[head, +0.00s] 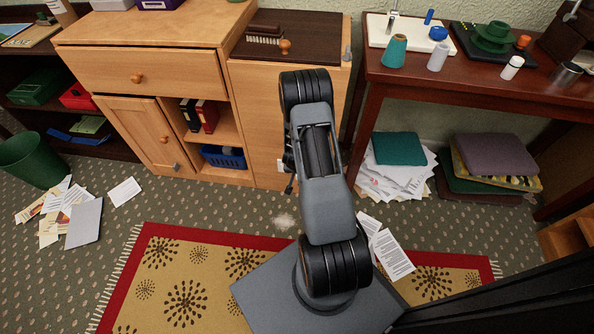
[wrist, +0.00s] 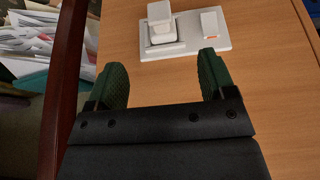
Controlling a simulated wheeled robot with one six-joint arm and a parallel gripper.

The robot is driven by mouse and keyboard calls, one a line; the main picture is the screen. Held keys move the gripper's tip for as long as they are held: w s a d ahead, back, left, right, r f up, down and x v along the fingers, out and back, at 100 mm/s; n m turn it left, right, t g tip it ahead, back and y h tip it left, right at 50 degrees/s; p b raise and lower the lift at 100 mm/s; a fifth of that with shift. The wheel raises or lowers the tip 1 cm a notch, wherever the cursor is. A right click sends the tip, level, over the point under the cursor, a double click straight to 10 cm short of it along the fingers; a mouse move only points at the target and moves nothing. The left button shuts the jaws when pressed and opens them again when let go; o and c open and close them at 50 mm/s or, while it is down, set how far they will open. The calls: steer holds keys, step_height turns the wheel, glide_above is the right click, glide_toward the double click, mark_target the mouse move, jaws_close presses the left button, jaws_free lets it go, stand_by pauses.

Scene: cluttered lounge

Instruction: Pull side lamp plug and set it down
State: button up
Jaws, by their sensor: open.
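A white plug (wrist: 161,20) sits in a white wall-socket plate (wrist: 190,48) on a wooden panel, at the top of the wrist view. The plate also carries a white switch (wrist: 210,22) with a small orange mark, right of the plug. My gripper (wrist: 165,77) is open and empty, its two green-padded fingers apart, just below the plate in the picture. The plug lies beyond the fingertips, within the span between them, and I see no contact. In the head view my arm hides most of the gripper and the plug.
The wooden cabinet (head: 245,115) stands in front of my arm. A dark red table (head: 380,75) with spools and cups stands to the right, with papers (head: 395,175) and cushions beneath. Loose sheets (head: 390,250) lie on the rug (head: 200,285).

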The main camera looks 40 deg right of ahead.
steer(key=b+x, duration=0.4)
steer(key=x, duration=0.7)
steer(key=shift+f, duration=0.15)
steer(key=c, duration=1)
steer(key=shift+s+a, duration=0.1)
steer(key=s+a+b, duration=0.2)
steer(key=b, duration=0.1)
steer(key=shift+s+a, duration=0.35)
steer(key=shift+s, duration=0.05)
